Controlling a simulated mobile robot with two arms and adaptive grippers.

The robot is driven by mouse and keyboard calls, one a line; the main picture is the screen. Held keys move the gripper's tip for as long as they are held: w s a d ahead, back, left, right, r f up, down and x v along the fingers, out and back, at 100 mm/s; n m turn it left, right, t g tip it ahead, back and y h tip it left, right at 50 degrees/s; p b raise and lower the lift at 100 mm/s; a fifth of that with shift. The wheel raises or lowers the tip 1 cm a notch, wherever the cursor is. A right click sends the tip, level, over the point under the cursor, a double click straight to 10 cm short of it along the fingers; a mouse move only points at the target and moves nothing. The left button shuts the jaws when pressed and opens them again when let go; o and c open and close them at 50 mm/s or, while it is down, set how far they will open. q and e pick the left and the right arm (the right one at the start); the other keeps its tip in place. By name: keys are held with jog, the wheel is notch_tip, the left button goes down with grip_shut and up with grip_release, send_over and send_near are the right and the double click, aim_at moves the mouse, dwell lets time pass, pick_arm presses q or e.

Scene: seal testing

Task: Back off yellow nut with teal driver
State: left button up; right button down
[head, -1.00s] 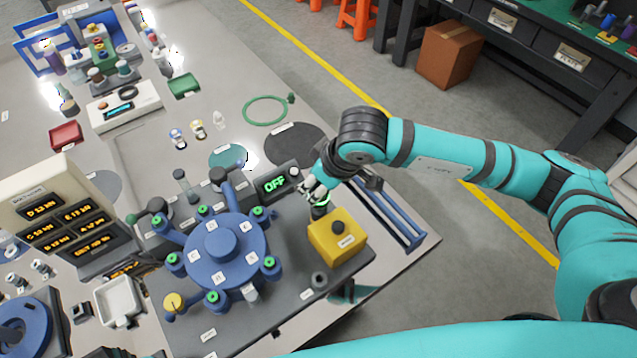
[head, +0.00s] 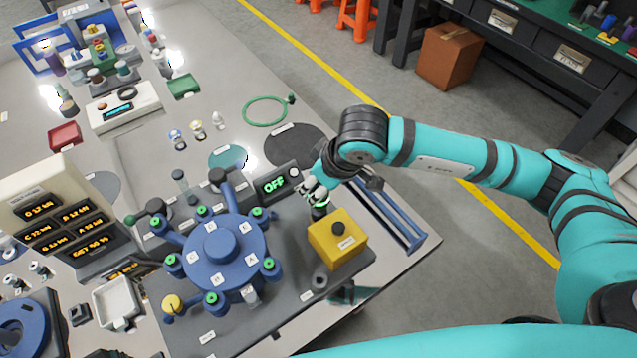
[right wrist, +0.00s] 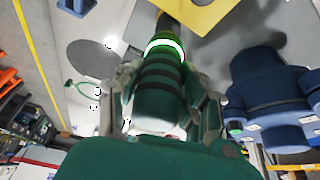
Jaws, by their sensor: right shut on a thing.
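The teal driver (right wrist: 160,90) is between the fingers of my right gripper (right wrist: 165,108) in the right wrist view, with a lit green ring near its far end. In the head view the right gripper (head: 314,188) is shut on the driver (head: 320,208), just behind a yellow block (head: 337,240). I cannot tell whether the driver touches the block. The yellow nut (head: 172,303) is at the lower left of the blue flange (head: 235,262), well away from the driver. Other studs around the flange carry green nuts (head: 268,262). My left gripper is not in view.
An "OFF" display (head: 273,184) stands close left of the right gripper. Blue rails (head: 395,215) lie to its right, near the table edge. A readout box (head: 50,215) and a white tray (head: 117,300) are at the left. The grey table beyond the flange has free room.

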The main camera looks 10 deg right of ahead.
jog(key=shift+s+f+b, duration=0.1)
jog(key=shift+b, duration=0.35)
dwell(1.3)
jog(key=shift+r+b, duration=0.2)
jog(key=shift+b, duration=1.3)
dwell(3.4)
jog(key=shift+r, duration=0.1)
jog(key=shift+w+r+p, duration=0.2)
jog(key=shift+r+p, duration=0.1)
jog(key=shift+r, duration=0.45)
jog(key=shift+r+p, duration=0.55)
jog(key=shift+r, duration=1.3)
